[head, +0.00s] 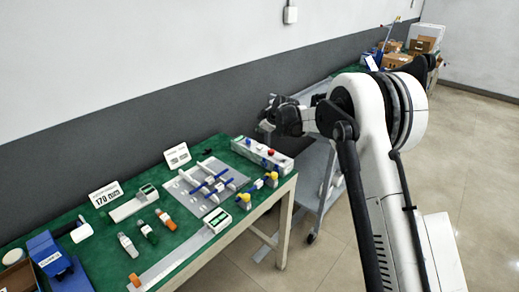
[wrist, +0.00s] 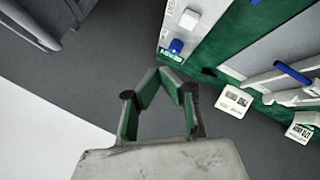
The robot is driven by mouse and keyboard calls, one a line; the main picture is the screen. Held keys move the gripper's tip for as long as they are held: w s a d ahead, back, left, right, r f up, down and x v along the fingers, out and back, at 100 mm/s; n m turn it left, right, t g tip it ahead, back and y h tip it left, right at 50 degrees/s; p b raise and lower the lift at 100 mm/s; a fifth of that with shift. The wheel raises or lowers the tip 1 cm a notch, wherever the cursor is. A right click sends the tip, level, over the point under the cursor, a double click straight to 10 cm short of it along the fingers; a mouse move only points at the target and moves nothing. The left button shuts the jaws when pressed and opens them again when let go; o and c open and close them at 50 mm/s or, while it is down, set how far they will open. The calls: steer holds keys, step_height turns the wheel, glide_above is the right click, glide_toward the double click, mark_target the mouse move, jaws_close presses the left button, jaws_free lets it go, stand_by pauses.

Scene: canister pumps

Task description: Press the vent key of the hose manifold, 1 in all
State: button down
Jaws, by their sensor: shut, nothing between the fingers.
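A pale plate with white pipes and blue handles (head: 207,183) lies on the green bench and looks like the hose manifold. In the wrist view a white housing with a blue knob (wrist: 176,46) and a white knob (wrist: 188,20) shows at top centre. My gripper (wrist: 163,78) is shut and empty, its fingertips in front of the housing's lower end and apart from it. In the head view my gripper (head: 267,124) hangs above the bench's far right end.
The green bench (head: 85,245) also holds sign cards (head: 105,193), several small canister fittings (head: 148,230), a steel ruler-like strip (head: 180,262) and a blue device (head: 55,262). A wall runs behind it. A grey cart (head: 318,170) stands to the right.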

mark_target(260, 147)
steer(key=shift+f+b, duration=1.25)
steer(key=shift+f, duration=1.55)
steer(key=shift+f, duration=0.15)
steer(key=shift+f+b, duration=0.3)
steer(key=shift+b, duration=0.1)
steer(key=shift+f+b, duration=0.4)
steer(key=shift+f, duration=0.05)
steer(key=shift+r, duration=0.9)
steer(key=shift+r+p, duration=0.15)
steer(key=shift+p, duration=0.15)
steer(key=shift+r+p, duration=0.85)
steer(key=shift+r, duration=1.55)
